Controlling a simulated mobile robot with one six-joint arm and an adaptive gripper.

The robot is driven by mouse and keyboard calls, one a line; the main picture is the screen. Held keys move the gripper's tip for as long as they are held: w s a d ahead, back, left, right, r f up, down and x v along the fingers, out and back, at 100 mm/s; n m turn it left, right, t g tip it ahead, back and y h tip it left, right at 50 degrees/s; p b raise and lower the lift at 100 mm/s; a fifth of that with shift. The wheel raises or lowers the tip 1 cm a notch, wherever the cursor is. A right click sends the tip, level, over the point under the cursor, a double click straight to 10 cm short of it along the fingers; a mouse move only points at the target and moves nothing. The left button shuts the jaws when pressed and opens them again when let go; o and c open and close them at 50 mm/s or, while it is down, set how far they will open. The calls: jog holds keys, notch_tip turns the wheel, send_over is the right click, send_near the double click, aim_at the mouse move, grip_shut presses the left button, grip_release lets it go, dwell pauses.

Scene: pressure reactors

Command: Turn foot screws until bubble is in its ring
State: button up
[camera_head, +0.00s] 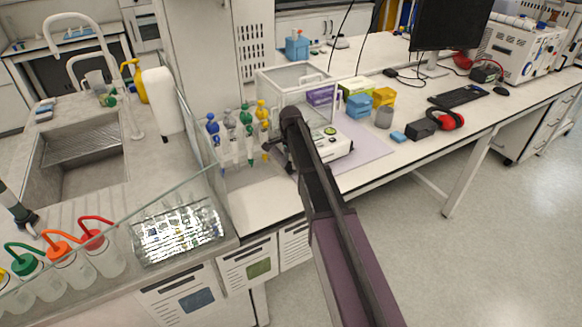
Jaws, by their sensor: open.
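A white balance (335,147) with a clear glass draft shield (290,78) stands on the bench. A small round yellow-green spot (330,131) on its top front looks like the bubble level. It is too small to tell where the bubble lies in its ring. The foot screws cannot be made out; my arm covers part of the balance's front and left side. My gripper (274,150) is open, pointing down-left beside the balance's left front corner. I cannot tell whether it touches anything.
A rack of pipettes with coloured tops (238,125) stands close to the left of my gripper.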

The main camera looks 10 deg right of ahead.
jog(key=shift+f, duration=0.4)
jog(key=shift+c, duration=0.3)
grip_shut()
